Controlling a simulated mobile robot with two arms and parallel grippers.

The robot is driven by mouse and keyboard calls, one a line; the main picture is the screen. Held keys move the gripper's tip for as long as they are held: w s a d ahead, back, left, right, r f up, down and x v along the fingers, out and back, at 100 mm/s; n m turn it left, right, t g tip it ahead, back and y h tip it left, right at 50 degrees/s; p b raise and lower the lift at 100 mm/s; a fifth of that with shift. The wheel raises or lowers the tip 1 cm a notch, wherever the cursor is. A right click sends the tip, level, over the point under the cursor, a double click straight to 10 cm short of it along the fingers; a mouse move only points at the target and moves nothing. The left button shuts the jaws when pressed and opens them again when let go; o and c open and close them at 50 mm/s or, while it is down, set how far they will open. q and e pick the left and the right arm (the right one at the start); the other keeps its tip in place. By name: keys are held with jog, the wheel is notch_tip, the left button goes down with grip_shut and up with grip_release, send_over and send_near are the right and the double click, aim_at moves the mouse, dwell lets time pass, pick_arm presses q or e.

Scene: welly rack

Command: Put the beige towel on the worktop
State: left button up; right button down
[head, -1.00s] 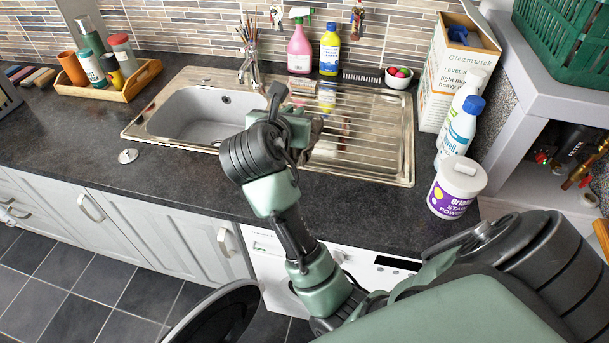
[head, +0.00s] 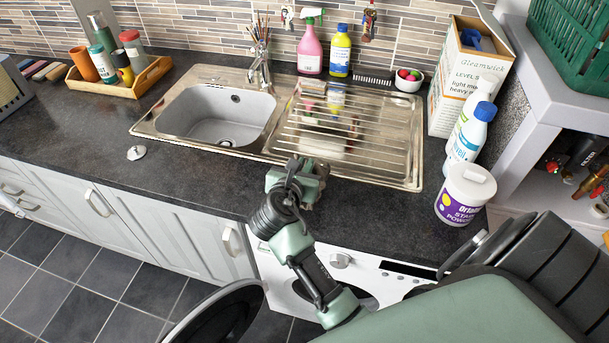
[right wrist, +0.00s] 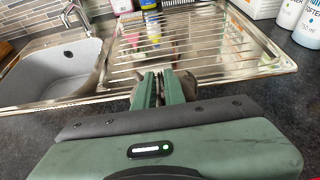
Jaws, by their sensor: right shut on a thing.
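My right gripper (head: 308,172) is over the front strip of the dark worktop (head: 200,180), just in front of the sink's drainer. In the right wrist view the fingers of my right gripper (right wrist: 158,88) are close together. A small bunch of grey-brown cloth, the beige towel (right wrist: 187,82), shows on both sides of them. The gripper is shut on it. Most of the towel is hidden behind the gripper in the head view. I cannot tell whether the towel touches the worktop. My left gripper is not in view.
The steel sink (head: 271,150) has its bowl at left and ribbed drainer at right. A stain powder tub (head: 465,195), white bottles (head: 470,135) and a box (head: 465,85) stand at right. The front worktop strip is mostly clear.

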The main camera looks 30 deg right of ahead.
jog(key=shift+d+f, duration=0.1)
jog(key=shift+f, duration=1.85)
jog(key=shift+f, duration=0.1)
jog(key=c, duration=1.5)
grip_release()
jog(key=shift+f, duration=0.1)
